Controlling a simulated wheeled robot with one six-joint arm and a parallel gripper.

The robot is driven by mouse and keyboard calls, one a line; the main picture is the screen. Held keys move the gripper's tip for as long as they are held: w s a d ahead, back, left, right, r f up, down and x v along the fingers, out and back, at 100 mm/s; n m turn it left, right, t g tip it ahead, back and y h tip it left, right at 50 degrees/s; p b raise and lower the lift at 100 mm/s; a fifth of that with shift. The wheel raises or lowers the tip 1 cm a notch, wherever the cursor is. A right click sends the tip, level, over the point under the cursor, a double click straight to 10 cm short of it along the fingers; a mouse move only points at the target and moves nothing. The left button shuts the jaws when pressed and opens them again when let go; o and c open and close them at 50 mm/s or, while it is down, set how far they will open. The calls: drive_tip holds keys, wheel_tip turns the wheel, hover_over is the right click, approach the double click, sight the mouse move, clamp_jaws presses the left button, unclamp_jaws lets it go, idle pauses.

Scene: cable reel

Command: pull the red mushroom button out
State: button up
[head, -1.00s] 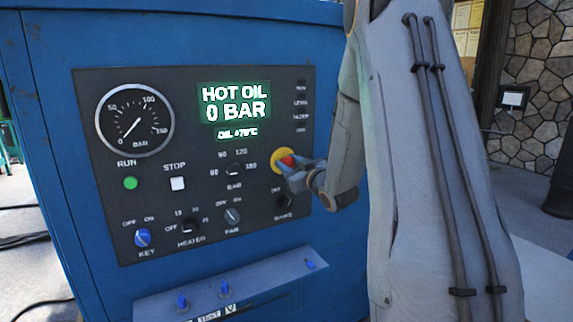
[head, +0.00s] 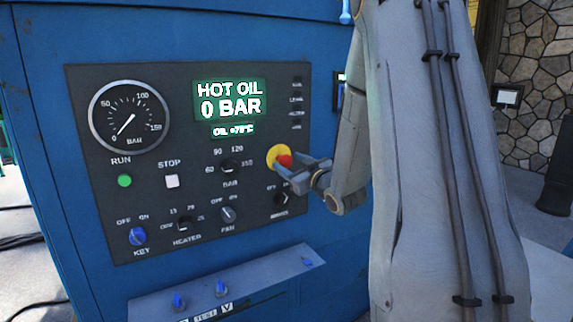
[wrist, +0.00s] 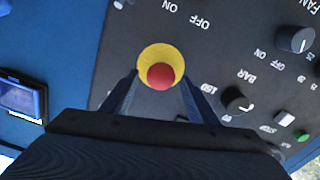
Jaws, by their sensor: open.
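The red mushroom button (head: 284,161) sits in a yellow surround (head: 275,154) on the right side of the dark control panel. My gripper (head: 284,168) is at the button, coming from the right. In the wrist view the red button (wrist: 160,76) lies between the two fingers of my gripper (wrist: 159,90), with the yellow ring (wrist: 149,56) behind it. The fingers are apart, one on each side of the button, with gaps between them and the red cap. I cannot tell how deep the fingertips reach.
The panel (head: 85,190) carries a gauge (head: 127,117), a lit display (head: 230,101), a green run button (head: 124,180), a white stop button (head: 172,181) and several knobs. The bar knob (wrist: 238,101) is close to one finger. A ledge with blue valves (head: 222,281) juts out below.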

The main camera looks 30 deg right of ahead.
drive_tip(key=s+b, duration=0.1)
drive_tip(key=s, duration=0.4)
drive_tip(key=shift+s+d, duration=0.1)
drive_tip(key=shift+s, duration=0.25)
drive_tip(key=s+a+f+m+g+h, duration=0.1)
drive_tip(key=s+a+f+g, duration=0.1)
drive_tip(key=a+f+g, duration=0.3)
drive_tip(key=s+a+f+m+g+h, duration=0.1)
drive_tip(key=s+a+f+g, duration=0.25)
drive_tip(key=f, duration=0.45)
drive_tip(key=s+a+f+g, duration=0.3)
drive_tip(key=s+a, duration=0.3)
drive_tip(key=s, duration=0.3)
drive_tip(key=s+a+f+m+g+y, duration=0.1)
drive_tip(key=s+a+f+g, duration=0.2)
drive_tip(key=s, duration=0.6)
drive_tip(key=a+g, duration=0.2)
drive_tip(key=a, duration=0.1)
drive_tip(key=shift+s+a+f, duration=0.15)
drive_tip(key=shift+s, duration=0.25)
drive_tip(key=shift+g, duration=0.25)
